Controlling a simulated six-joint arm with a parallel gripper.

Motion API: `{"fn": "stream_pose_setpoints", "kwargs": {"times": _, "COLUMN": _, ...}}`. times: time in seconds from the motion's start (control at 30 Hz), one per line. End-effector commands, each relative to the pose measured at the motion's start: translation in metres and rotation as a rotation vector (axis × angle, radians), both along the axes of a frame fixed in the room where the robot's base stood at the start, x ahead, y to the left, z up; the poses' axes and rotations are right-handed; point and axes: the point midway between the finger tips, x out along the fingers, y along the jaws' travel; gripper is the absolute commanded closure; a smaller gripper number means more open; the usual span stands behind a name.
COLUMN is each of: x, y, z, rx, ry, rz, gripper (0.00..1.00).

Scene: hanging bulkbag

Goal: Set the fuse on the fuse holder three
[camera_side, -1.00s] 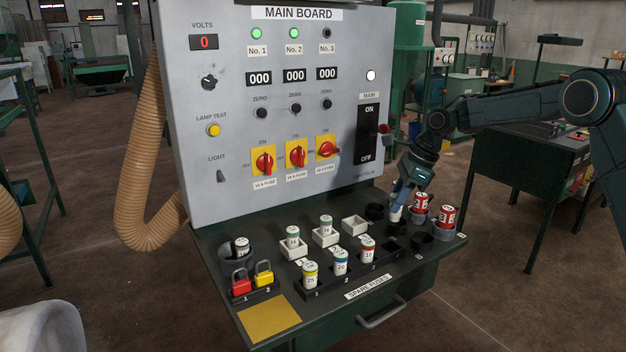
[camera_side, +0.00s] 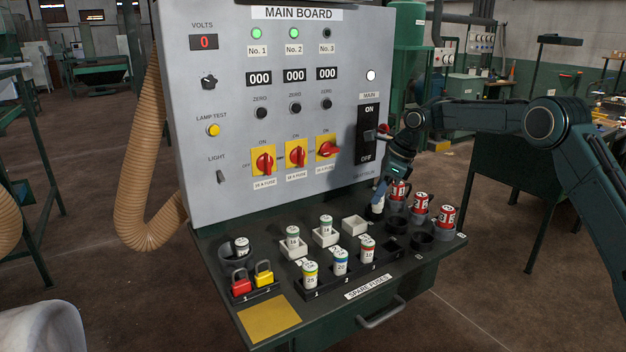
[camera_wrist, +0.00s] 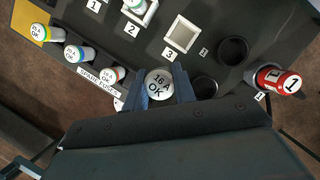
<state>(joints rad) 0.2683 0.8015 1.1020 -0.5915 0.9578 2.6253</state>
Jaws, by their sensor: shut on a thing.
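My gripper (camera_side: 380,190) is shut on a white fuse (camera_side: 377,204) and holds it upright near the back right of the console. In the wrist view the fuse top (camera_wrist: 158,86) reads "16 A OK" and sits between both fingers (camera_wrist: 159,88). Fuse holder three (camera_side: 354,226) is an empty white square socket, left of and nearer the side camera than the held fuse. It also shows in the wrist view (camera_wrist: 183,37), beside a "3" label. Whether the fuse's bottom clears the dark cup under it cannot be told.
Green-banded fuses (camera_side: 326,227) stand in the other two white holders. Spare fuses (camera_side: 341,262) stand in a front row. Red fuses (camera_side: 420,204) and empty black cups (camera_side: 421,241) are at the right. Padlocks (camera_side: 264,274) sit front left. The panel (camera_side: 285,190) rises behind.

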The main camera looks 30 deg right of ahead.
Motion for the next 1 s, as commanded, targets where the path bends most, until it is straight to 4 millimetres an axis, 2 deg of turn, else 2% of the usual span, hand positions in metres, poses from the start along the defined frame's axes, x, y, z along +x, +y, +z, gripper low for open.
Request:
{"fn": "stream_pose_setpoints", "kwargs": {"times": 0.2, "x": 0.033, "y": 0.002, "z": -0.008, "rx": -0.001, "ry": -0.002, "rz": -0.091, "gripper": 0.97}}
{"fn": "stream_pose_setpoints", "kwargs": {"times": 0.5, "x": 0.065, "y": 0.006, "z": -0.017, "rx": 0.005, "ry": -0.008, "rz": -0.201, "gripper": 0.97}}
{"fn": "stream_pose_setpoints", "kwargs": {"times": 0.7, "x": 0.073, "y": 0.008, "z": -0.019, "rx": 0.008, "ry": -0.009, "rz": -0.235, "gripper": 0.97}}
{"fn": "stream_pose_setpoints", "kwargs": {"times": 1.0, "x": 0.074, "y": 0.009, "z": -0.02, "rx": 0.009, "ry": -0.01, "rz": -0.242, "gripper": 0.97}}
